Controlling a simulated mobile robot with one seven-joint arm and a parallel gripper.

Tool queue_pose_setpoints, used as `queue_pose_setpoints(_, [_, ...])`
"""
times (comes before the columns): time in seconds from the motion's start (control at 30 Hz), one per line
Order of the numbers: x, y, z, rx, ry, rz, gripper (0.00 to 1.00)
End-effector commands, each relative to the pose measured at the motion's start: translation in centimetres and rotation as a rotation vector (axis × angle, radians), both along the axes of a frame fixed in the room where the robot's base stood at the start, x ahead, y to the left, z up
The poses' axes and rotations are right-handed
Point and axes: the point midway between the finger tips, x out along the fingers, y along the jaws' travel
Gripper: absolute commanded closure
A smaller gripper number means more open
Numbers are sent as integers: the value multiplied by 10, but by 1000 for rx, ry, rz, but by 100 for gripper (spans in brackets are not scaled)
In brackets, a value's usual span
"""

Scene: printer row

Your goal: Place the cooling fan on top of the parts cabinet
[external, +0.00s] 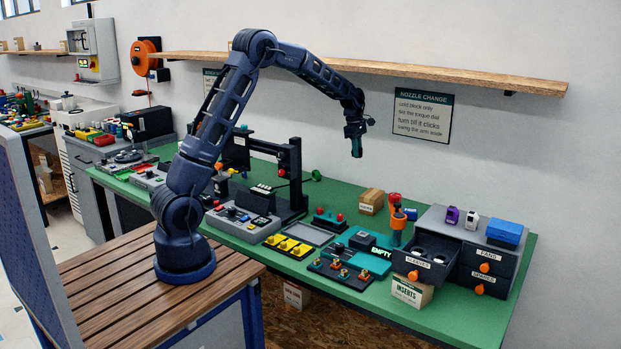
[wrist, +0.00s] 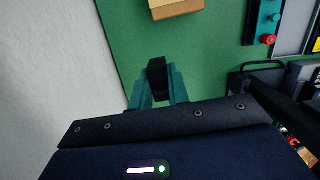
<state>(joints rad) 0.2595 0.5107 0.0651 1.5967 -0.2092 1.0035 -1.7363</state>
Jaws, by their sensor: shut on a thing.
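My gripper (external: 356,147) is raised high above the back of the green bench, in front of the wall, pointing down. In the wrist view its teal fingers (wrist: 158,88) are shut on a small black thing (wrist: 157,72), seen edge-on, which looks like the cooling fan. The grey parts cabinet (external: 452,222) stands lower and to the right of my gripper, at the bench's right end.
A cardboard box (external: 371,201), also in the wrist view (wrist: 176,8), sits below my gripper. An orange tool (external: 397,222) stands upright left of the cabinet. A wooden shelf (external: 440,76) runs along the wall. A black frame (external: 292,180) rises from the bench to the left.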

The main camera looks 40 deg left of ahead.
Motion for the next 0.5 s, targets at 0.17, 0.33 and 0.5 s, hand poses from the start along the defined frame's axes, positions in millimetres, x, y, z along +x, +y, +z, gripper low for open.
queue_pose_setpoints(0.17, [-1, -2, 5, 0, 2, -2, 100])
queue_pose_setpoints(0.33, [-6, -25, 8, 2, 3, -24, 100])
queue_pose_setpoints(0.5, [-21, -74, 16, 8, 7, -64, 100])
